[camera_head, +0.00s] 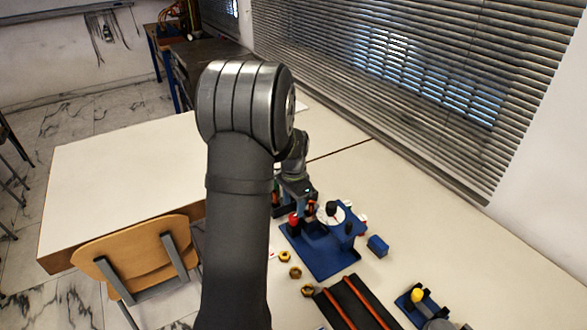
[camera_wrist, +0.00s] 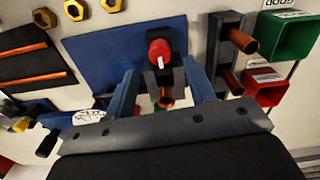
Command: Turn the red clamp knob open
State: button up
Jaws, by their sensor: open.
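The red clamp knob (camera_wrist: 159,52) has a white mark on its face and sits on the blue gauge rig plate (camera_wrist: 95,55) in the wrist view. It also shows in the head view (camera_head: 293,219), on the left side of the rig plate (camera_head: 322,258). My gripper (camera_wrist: 160,68) is open, with one finger on either side of the knob in the picture; I cannot tell whether they touch it. A copper cylinder (camera_wrist: 166,98) shows between the fingers. The white dial (camera_head: 331,213) stands on the rig, close to my gripper in the head view.
A black rack with copper cylinders (camera_wrist: 241,40), a green bin (camera_wrist: 290,34) and a red bin (camera_wrist: 262,88) lie at the right of the wrist view. Several brass nuts (camera_head: 295,272), a blue block (camera_head: 378,246) and a black tray with orange rods (camera_head: 355,300) sit nearby.

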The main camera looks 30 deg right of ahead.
aim_at(293, 216)
notch_tip(293, 216, up, 13)
dwell(0.3)
jog(key=shift+f, duration=0.2)
dwell(0.3)
notch_tip(293, 216, down, 17)
jog(key=shift+f, duration=0.1)
jog(key=shift+f+n, duration=0.1)
jog(key=shift+n, duration=0.9)
